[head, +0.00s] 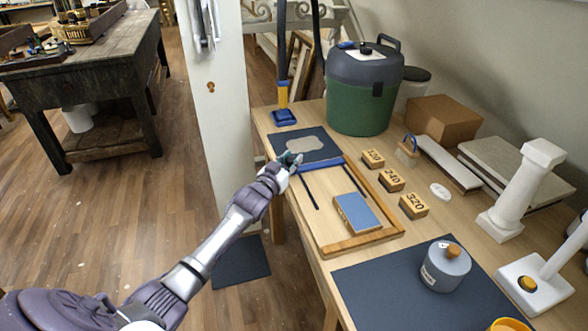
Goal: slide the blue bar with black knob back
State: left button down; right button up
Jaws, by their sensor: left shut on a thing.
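The blue bar (322,164) lies across the wooden frame (360,241), near its far end, just in front of a dark sheet (303,146) with a grey patch. Two dark slots run toward me from the bar. My left gripper (291,160) is at the bar's left end, shut on the black knob, which the fingers mostly hide. My right gripper is not in view.
A blue-topped wooden block (356,213) lies within the frame. Number blocks 120 (373,159), 240 (391,180) and 320 (413,206) stand right of it. A green-grey canister (362,100) stands behind. A grey lidded pot (445,268) stands on the front mat.

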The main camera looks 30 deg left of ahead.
pick_arm(q)
jog(key=shift+a+r, duration=0.15)
jog(key=shift+r, duration=0.05)
jog(key=c, duration=1.2)
grip_release()
jog(key=shift+w, duration=0.1)
jog(key=o, duration=0.4)
jog(key=shift+w+f, duration=0.1)
jog(key=shift+f, duration=0.1)
jog(key=s, duration=1.2)
jog(key=shift+d, duration=0.3)
